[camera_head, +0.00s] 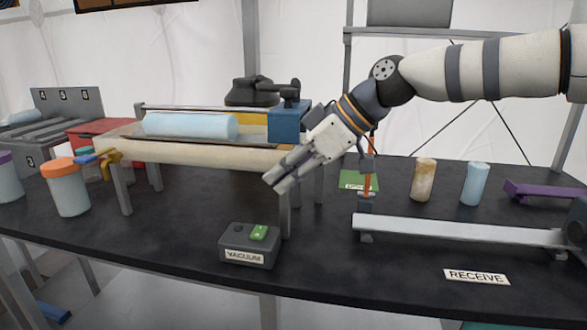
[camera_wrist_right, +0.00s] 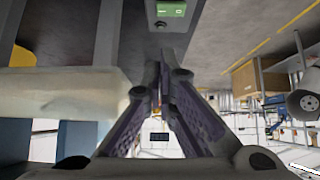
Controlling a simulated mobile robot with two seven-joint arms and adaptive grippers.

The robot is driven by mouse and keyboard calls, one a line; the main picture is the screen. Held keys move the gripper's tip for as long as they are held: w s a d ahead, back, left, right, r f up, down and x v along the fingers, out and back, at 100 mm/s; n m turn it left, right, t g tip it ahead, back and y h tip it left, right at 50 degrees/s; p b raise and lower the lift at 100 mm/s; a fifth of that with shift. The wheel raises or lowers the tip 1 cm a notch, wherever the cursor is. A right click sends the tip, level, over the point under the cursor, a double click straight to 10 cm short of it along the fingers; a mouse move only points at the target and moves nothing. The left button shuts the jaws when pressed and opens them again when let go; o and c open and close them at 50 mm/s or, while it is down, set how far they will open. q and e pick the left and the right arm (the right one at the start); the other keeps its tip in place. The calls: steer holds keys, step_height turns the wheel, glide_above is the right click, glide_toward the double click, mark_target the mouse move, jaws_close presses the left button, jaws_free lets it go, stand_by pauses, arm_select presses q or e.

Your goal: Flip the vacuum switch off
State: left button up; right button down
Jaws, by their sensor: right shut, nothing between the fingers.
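The vacuum switch (camera_head: 249,247) is a dark grey box labelled "VACUUM" at the front edge of the black table. A green rocker (camera_head: 258,232) shows on the right of its top, beside a dark spot on the left. My right gripper (camera_head: 275,183) is shut and empty, above and slightly right of the box, apart from it. In the right wrist view, the shut fingers (camera_wrist_right: 160,75) point up the picture. The switch box (camera_wrist_right: 170,14) with its green part shows at the top edge there, beyond the fingertips. My left gripper is not in view.
A raised roller stand with a pale blue cylinder (camera_head: 190,125) stands behind the switch. Lidded jars (camera_head: 68,190) are at left. The table (camera_head: 180,225) is clear left of the switch.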

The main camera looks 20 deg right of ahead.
mark_target(259, 233)
steer(key=x, duration=0.4)
steer(key=shift+f, duration=0.25)
step_height(259, 233, down, 2)
steer(key=shift+a+f, duration=0.1)
steer(key=shift+w+f, duration=0.1)
steer(key=shift+f, duration=0.6)
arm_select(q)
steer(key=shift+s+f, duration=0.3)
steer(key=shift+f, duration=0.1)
